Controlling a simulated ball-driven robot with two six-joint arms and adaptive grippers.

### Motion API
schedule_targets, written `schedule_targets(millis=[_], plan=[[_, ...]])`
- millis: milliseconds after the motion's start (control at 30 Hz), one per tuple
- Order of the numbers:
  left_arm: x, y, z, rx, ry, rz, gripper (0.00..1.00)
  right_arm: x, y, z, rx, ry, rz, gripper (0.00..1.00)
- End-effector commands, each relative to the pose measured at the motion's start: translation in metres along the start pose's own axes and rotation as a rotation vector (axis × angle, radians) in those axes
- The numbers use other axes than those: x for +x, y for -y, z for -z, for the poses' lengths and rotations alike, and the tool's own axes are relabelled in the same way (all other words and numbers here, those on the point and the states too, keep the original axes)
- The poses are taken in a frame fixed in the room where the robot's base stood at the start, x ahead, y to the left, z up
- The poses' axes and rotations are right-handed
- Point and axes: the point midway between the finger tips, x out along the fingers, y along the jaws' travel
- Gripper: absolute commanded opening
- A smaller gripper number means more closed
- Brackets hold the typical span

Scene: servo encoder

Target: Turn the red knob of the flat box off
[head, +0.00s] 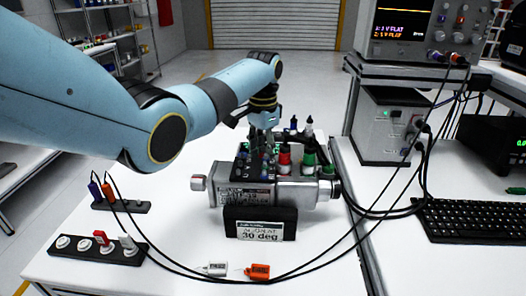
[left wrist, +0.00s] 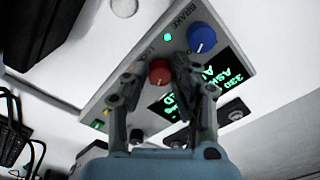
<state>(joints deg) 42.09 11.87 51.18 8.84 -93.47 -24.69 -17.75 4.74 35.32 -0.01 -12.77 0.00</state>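The flat box (left wrist: 105,95) fills the middle of the left wrist view, with green-lit displays, a green light and a label reading BRAKE. Its red knob (left wrist: 160,72) shows between the fingertips of my left gripper (left wrist: 158,63). The fingers are apart, one on each side of the knob; I cannot tell whether they touch it. A blue knob (left wrist: 202,38) is just beyond the right finger. In the head view my left gripper (head: 262,138) points down behind the grey servo unit, and the red knob cannot be made out there. My right gripper is not in view.
The servo unit (head: 290,193) with red and green plugs stands mid-table, behind a "30 deg" sign (head: 260,223). A switch strip (head: 95,248) and white and orange tags (head: 258,271) lie in front. Black cables loop across the table. A keyboard (head: 465,220) is at right.

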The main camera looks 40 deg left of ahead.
Motion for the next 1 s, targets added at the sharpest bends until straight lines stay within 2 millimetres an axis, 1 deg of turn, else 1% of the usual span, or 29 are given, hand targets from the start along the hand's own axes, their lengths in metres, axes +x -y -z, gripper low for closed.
schedule_targets(millis=[33, 167, 200, 467, 633, 767, 1000], plan=[[0.0, 0.0, 0.0, 0.0, 0.0, 0.0, 0.18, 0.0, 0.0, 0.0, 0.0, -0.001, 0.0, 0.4], [0.0, 0.0, 0.0, 0.0, 0.0, 0.0, 0.01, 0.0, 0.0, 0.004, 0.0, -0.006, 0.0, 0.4], [0.0, 0.0, 0.0, 0.0, 0.0, 0.0, 0.0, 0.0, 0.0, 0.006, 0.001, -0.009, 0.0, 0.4], [-0.001, 0.0, 0.0, -0.016, 0.0, 0.0, 0.0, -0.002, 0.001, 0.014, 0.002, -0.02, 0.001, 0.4], [-0.002, 0.0, 0.0, -0.077, 0.001, -0.001, 0.0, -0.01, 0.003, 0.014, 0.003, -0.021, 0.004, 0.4], [-0.003, 0.0, 0.0, -0.16, 0.001, -0.001, 0.0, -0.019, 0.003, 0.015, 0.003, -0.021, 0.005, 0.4], [-0.004, 0.0, 0.0, -0.374, 0.001, -0.001, 0.0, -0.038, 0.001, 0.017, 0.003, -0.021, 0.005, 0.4]])
